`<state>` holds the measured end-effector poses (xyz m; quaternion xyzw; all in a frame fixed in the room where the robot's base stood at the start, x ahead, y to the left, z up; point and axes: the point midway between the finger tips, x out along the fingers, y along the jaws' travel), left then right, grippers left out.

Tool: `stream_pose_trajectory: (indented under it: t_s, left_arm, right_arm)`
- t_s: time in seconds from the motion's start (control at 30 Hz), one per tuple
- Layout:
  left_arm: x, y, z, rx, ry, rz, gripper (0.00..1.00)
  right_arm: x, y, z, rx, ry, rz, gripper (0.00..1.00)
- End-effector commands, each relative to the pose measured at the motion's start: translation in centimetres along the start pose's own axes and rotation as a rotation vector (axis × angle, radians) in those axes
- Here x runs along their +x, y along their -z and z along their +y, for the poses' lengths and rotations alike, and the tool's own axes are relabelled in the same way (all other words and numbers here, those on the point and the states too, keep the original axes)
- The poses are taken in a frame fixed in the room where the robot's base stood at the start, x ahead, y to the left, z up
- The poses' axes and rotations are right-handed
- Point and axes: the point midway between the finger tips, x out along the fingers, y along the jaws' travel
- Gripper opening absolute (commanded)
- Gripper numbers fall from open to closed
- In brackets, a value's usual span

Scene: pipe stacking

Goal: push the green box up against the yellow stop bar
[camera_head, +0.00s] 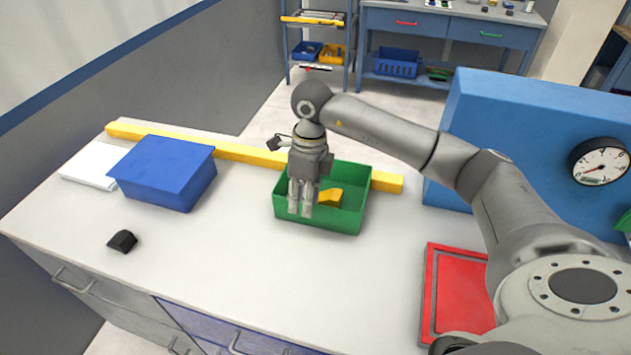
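The green box (345,221) is an open tray on the white worktop, right of its middle. It holds a small yellow piece (330,197). The yellow stop bar (240,152) runs across the back of the worktop, and its right end shows past the box. The box's rear hides part of the bar, so I cannot tell whether they touch. My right gripper (301,212) points down at the box's near left side, its fingers close together with nothing seen between them. It covers part of the front wall; contact is unclear. My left gripper is not in view.
A blue lidded box (163,172) stands left, beside white papers (93,167). A small black object (122,241) lies at the front left. A red tray (457,297) is at the right, near a blue panel (520,120) with a gauge (600,162). The front middle is clear.

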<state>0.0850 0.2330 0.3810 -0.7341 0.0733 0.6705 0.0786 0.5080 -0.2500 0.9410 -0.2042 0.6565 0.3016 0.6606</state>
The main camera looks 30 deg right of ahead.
Motion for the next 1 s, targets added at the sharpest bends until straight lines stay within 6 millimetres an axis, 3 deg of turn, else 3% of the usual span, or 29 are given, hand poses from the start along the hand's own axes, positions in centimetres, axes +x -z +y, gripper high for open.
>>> stream_pose_trajectory:
  t_s: [0.1,0.2,0.6,0.77,1.0]
  left_arm:
    - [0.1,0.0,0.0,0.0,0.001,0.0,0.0]
    - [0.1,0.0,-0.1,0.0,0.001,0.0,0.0]
    - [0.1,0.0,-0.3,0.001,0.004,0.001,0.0]
    - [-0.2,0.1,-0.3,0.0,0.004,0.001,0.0]
    - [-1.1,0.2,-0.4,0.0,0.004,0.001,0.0]
  right_arm:
    - [-0.9,1.1,-2.3,0.002,0.088,0.036,0.29]
    - [-1.3,1.5,-3.1,0.004,0.121,0.051,0.29]
    - [-1.2,1.6,-3.3,0.005,0.125,0.054,0.29]
    - [0.2,1.7,-3.4,0.006,0.123,0.056,0.29]
    - [4.5,2.0,-3.9,0.007,0.122,0.056,0.29]
